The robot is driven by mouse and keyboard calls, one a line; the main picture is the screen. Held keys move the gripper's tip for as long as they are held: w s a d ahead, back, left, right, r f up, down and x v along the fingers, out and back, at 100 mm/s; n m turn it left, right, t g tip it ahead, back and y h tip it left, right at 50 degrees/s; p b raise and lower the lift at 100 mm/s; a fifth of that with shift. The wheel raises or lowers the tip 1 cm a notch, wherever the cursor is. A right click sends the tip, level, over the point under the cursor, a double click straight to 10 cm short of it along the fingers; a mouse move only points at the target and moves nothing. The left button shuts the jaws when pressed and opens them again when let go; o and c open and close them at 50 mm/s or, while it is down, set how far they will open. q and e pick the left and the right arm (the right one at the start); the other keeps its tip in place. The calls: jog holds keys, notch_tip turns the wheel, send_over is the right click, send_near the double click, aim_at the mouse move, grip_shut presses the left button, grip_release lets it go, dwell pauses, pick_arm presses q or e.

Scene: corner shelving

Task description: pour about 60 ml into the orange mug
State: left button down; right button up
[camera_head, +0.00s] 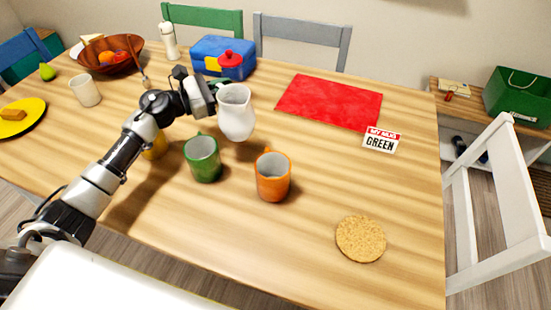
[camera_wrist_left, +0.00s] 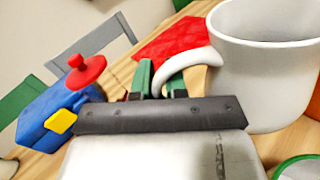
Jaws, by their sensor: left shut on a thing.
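The orange mug (camera_head: 273,178) stands upright on the table, right of the green mug (camera_head: 202,160). My left gripper (camera_head: 213,90) is shut on the handle of a white pitcher (camera_head: 237,115), behind and between the two mugs. The pitcher looks upright. In the left wrist view, green fingers (camera_wrist_left: 152,80) hold the handle of the white pitcher (camera_wrist_left: 265,75). Its contents cannot be seen. A rim of the green mug (camera_wrist_left: 296,168) shows at the lower right there. A yellow mug (camera_head: 155,146) is partly hidden behind my left arm. My right gripper is not in view.
A red mat (camera_head: 330,101) and a card reading "MY MUG GREEN" (camera_head: 381,140) lie to the right. A cork coaster (camera_head: 361,239) lies at front right. A blue box (camera_head: 215,55) and wooden bowl (camera_head: 110,58) stand at the back.

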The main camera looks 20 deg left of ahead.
aim_at(221, 96)
pick_arm(q)
jog(key=shift+s+r, duration=0.2)
jog(key=shift+f, duration=0.1)
